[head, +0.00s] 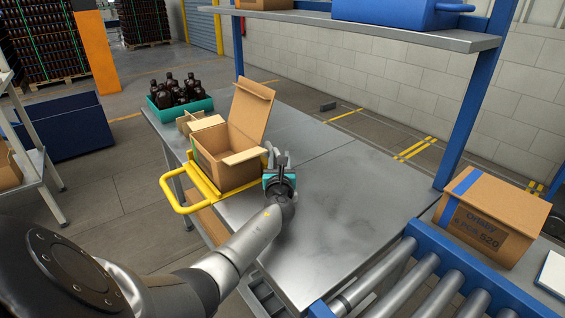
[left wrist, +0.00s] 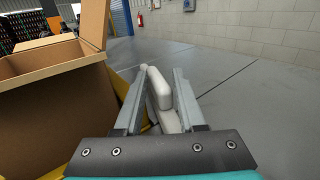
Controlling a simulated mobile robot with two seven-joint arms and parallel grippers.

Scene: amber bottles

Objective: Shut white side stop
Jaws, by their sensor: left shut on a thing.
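The white side stop (left wrist: 159,92) is a pale, rounded upright piece between the two fingers of my left gripper (left wrist: 162,72) in the left wrist view. The gripper is shut on it. In the head view my left gripper (head: 280,158) is at the right side of the open cardboard box (head: 225,168), close to the yellow frame (head: 192,184) that the box sits in. The box also fills the left of the left wrist view (left wrist: 55,110). In the head view the stop is mostly hidden by the gripper. My right gripper is out of view.
A teal crate (head: 206,107) of amber bottles stands behind the box on the metal table (head: 345,190). The table right of my gripper is clear. A roller conveyor (head: 400,285) with a closed carton (head: 490,218) is at the right. A shelf (head: 350,30) hangs above.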

